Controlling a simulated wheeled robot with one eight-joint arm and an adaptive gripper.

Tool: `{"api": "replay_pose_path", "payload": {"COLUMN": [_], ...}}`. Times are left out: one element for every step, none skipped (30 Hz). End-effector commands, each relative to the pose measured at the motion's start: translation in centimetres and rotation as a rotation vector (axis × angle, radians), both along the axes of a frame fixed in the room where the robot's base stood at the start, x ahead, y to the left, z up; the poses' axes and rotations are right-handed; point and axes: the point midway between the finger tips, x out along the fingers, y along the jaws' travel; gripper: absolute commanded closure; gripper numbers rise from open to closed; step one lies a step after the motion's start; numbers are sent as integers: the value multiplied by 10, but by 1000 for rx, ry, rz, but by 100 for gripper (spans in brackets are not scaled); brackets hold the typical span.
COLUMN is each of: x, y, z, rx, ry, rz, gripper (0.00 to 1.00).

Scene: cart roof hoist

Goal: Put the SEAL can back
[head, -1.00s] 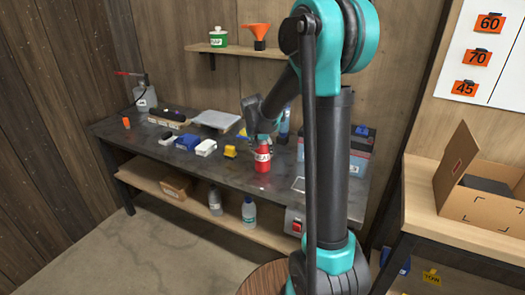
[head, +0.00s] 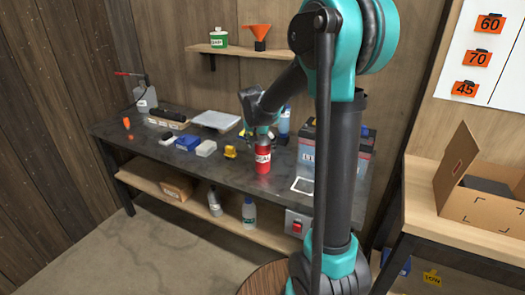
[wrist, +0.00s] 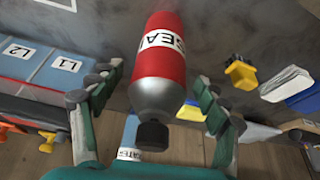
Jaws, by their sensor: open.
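The SEAL can (head: 263,160) is red with a white label and stands upright on the dark workbench (head: 232,175). My gripper (head: 261,138) is above and around its upper end, pointing down. In the wrist view the can (wrist: 165,60) shows its grey shoulder and black cap between the two fingers. My gripper (wrist: 158,80) is open there, with a gap visible on both sides of the can. Its far side is hidden.
A battery-like box (head: 310,150) stands right of the can, with a white-outlined square (head: 302,185) on the bench before it. A yellow item (head: 230,152) and blue and white blocks (head: 205,148) lie left. A shelf (head: 240,50) hangs above.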

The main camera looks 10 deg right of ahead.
Motion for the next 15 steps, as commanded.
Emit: {"api": "replay_pose_path", "payload": {"x": [-5,-6,-10,-11,-13,-16,-18,-19,-21,-22,-23,-25,-26,-26,-28], "y": [2,4,5,7,8,9,10,11,12,13,13,14,14,15,15], "z": [11,17,24,30,35,43,47,52,57,61,64,68,70,72,74], "rx": [0,0,0,0,0,0,0,0,0,0,0,0,0,0,0], "ry": [0,0,0,0,0,0,0,0,0,0,0,0,0,0,0], "rz": [1,1,2,2,2,2,2,2,1,1,1,1,1,1,2], "gripper": [25,25,25,25,25,25,25,25,25,25,25,25,25,25,25]}}
